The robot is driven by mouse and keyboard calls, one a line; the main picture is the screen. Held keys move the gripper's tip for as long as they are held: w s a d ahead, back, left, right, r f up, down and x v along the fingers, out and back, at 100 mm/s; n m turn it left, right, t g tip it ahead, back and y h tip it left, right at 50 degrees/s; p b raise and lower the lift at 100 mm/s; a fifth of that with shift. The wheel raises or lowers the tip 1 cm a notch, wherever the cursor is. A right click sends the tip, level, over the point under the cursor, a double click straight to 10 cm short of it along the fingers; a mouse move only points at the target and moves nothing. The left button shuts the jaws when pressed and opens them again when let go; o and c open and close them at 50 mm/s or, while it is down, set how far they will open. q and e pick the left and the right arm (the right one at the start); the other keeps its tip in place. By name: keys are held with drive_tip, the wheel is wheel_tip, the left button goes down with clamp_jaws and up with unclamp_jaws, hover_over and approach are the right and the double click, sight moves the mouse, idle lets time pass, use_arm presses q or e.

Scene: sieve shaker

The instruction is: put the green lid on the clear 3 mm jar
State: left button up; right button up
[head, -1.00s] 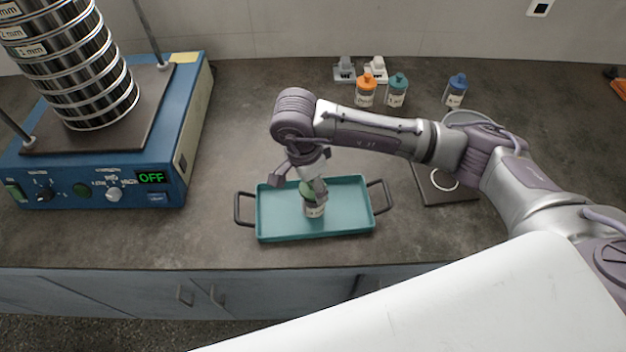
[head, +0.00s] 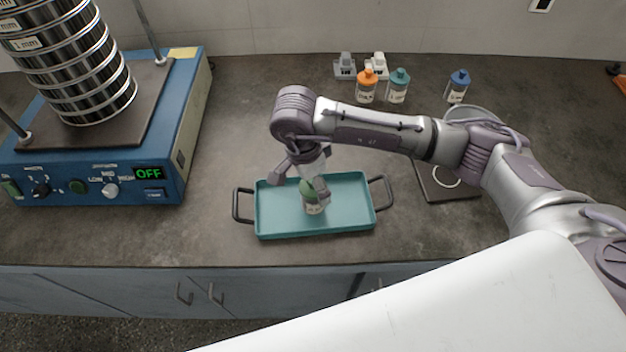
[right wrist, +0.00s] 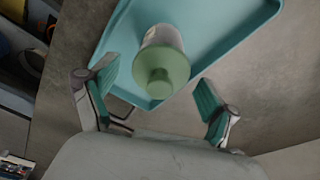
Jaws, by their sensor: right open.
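The clear jar (head: 313,207) with a pale label stands in the teal tray (head: 351,205). The green lid (head: 307,189) is on top of the jar's mouth; I cannot tell how tightly it sits. In the right wrist view the lid (right wrist: 165,66) with its round knob hides most of the jar (right wrist: 163,36). My right gripper (head: 300,182) is open just above the lid; in the right wrist view its fingers (right wrist: 155,88) stand apart on either side, not touching the lid. My left gripper is not in view.
The blue sieve shaker (head: 190,130) with stacked sieves stands left, its display reading OFF. Orange-lidded (head: 366,88), teal-lidded (head: 398,88) and blue-lidded (head: 457,88) jars stand at the back. A dark plate (head: 432,187) lies under my right arm. The counter between shaker and tray is clear.

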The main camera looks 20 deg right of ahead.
sight(306, 188)
drive_tip(key=shift+r, duration=0.1)
drive_tip(key=shift+r+p, duration=0.3)
drive_tip(key=shift+p, duration=0.15)
drive_tip(key=shift+r+p, duration=0.5)
drive_tip(key=shift+p, duration=0.1)
drive_tip(key=shift+w+a+r+b, duration=0.1)
drive_tip(key=shift+a+r+b, duration=0.1)
drive_tip(key=shift+r+b, duration=0.4)
wheel_tip(306, 188, up, 10)
drive_tip(key=a+b, duration=0.1)
drive_tip(key=b, duration=0.1)
drive_tip(key=shift+s+a, duration=0.2)
